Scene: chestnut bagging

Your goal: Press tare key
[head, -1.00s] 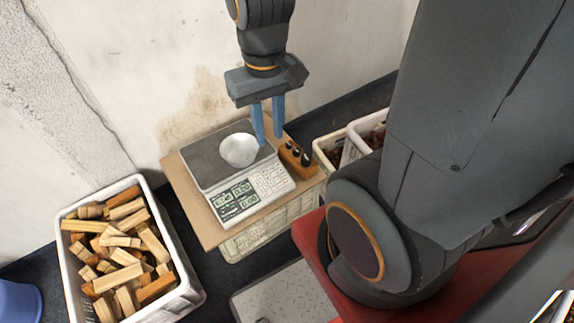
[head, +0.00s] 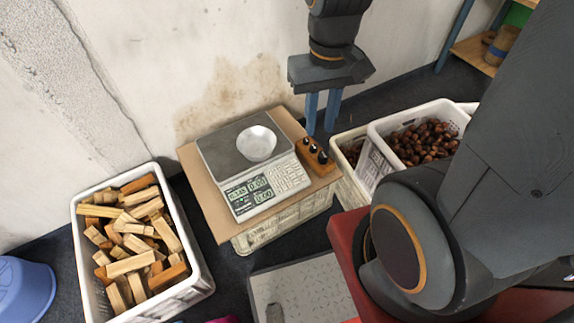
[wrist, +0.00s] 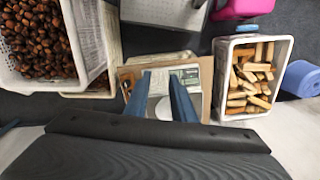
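The scale (head: 240,165) stands on a brown board over a crate, with a round metal bowl (head: 256,143) on its plate. Its keypad (head: 287,178) and lit displays (head: 249,191) face the front. The scale also shows in the wrist view (wrist: 186,74), partly behind the fingers. My gripper (head: 321,130) has two blue fingers standing apart with nothing between them. In the head view it is above and to the right of the scale, apart from the keypad. I cannot read which key is the tare key.
A wooden block with dark weights (head: 315,155) sits right of the scale. A white crate of wood pieces (head: 82,205) stands at the left. White crates of chestnuts (head: 377,140) stand at the right. A blue tub (head: 22,288) is at the lower left.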

